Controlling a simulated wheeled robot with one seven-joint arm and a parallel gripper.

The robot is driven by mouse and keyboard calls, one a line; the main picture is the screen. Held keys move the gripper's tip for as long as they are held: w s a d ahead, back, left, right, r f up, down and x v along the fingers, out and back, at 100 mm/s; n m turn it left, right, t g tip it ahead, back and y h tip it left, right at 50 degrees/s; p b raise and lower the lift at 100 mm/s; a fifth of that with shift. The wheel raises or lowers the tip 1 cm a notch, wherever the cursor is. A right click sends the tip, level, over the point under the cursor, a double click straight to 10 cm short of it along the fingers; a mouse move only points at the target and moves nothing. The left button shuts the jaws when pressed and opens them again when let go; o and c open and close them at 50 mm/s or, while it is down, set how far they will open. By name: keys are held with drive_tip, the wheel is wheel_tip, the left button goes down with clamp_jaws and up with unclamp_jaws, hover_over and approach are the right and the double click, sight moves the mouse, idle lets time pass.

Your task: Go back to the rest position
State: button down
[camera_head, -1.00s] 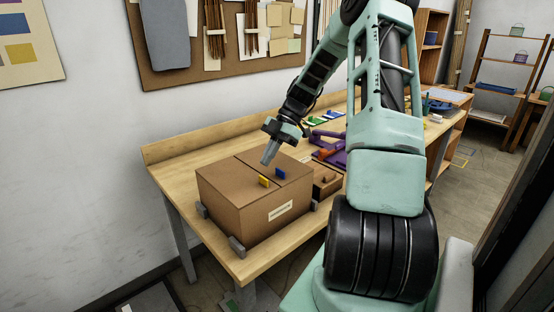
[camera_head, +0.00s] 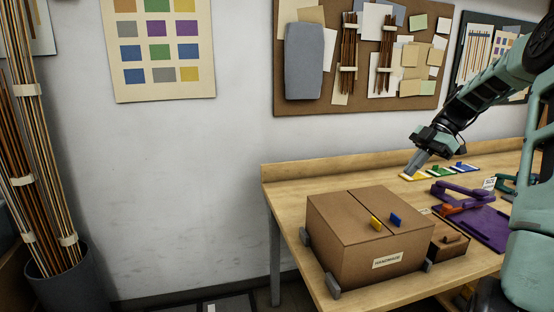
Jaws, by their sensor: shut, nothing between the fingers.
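My gripper (camera_head: 411,173) is at the right of the head view, above the back part of the workbench. Its fingers are shut and empty, pointing down and to the left. My arm comes in from the right edge. The gripper tips appear close to a yellow piece in a row of coloured pieces; I cannot tell whether they touch it. A closed cardboard box (camera_head: 345,240) stands on the bench to the lower left of the gripper.
The wooden workbench (camera_head: 290,190) has grey blocks (camera_head: 333,285) at the box's corners. A small brown box (camera_head: 450,241) and a purple tool mat (camera_head: 490,230) lie to its right. A bin with cane bundles (camera_head: 62,285) stands at the far left. Floor space lies between bin and bench.

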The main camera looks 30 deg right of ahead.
drive_tip(key=w+a+f+m+g+h, duration=0.1)
drive_tip(key=w+a+m+g+h, duration=0.1)
drive_tip(key=a, duration=1.3)
drive_tip(key=w+a+f+m+g+h, duration=0.1)
drive_tip(key=w+a+f+g, duration=0.1)
drive_tip(key=a, duration=1.3)
drive_tip(key=s+a+f+m+h, duration=0.25)
drive_tip(key=s+a, duration=0.75)
drive_tip(key=a, duration=0.5)
drive_tip(key=s+a+f+m+t, duration=0.1)
drive_tip(key=s+a, duration=0.1)
drive_tip(key=s, duration=0.4)
drive_tip(key=s+a+m+t+h, duration=0.1)
drive_tip(key=s+a, duration=0.1)
drive_tip(key=s, duration=0.4)
drive_tip(key=shift+s+a+f, duration=0.3)
drive_tip(key=shift+a+f, duration=0.05)
drive_tip(key=shift+f, duration=0.05)
drive_tip(key=shift+d+h, duration=0.1)
drive_tip(key=shift+h, duration=0.15)
